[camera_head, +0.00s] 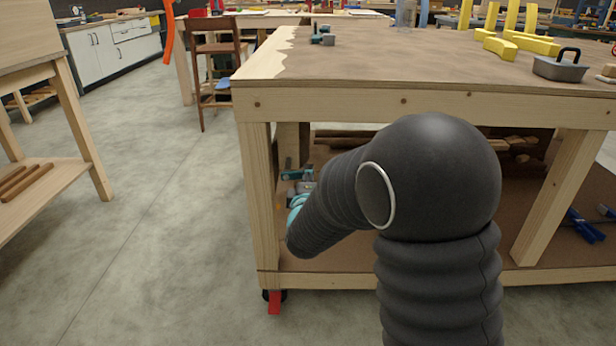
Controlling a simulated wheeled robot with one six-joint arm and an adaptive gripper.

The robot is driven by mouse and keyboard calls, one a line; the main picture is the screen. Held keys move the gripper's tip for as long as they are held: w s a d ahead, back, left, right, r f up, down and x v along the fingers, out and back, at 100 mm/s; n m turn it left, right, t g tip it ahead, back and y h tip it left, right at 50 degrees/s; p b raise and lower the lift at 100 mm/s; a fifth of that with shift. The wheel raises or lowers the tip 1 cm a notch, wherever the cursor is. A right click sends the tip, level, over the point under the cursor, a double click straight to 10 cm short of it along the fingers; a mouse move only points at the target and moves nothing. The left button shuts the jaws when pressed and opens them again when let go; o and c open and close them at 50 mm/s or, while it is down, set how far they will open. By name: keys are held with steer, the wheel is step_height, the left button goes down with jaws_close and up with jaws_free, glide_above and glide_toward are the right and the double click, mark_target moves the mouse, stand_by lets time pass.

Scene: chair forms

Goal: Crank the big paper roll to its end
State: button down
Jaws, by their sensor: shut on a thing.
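I cannot make out the big paper roll or a crank in the head view. My dark, ribbed arm rises at the front right, bends at a rounded elbow and runs down to the left before the workbench (420,104). My gripper does not show; the far end of the arm hides whatever is beyond it. I cannot tell what it touches.
The wooden workbench stands close ahead, with a lower shelf holding teal tools (297,203). On its top are yellow forms (520,42) and a grey tool caddy (560,68). A wooden stand (80,130) is at left. Grey floor (150,240) lies open between them.

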steer(key=shift+a+r+n+p, duration=0.1)
steer(key=shift+r+n+p, duration=0.45)
steer(key=shift+n, duration=0.45)
steer(key=c, duration=0.9)
jaws_free()
steer(key=shift+a, duration=0.1)
steer(key=s, duration=1.2)
steer(key=shift+a, duration=0.15)
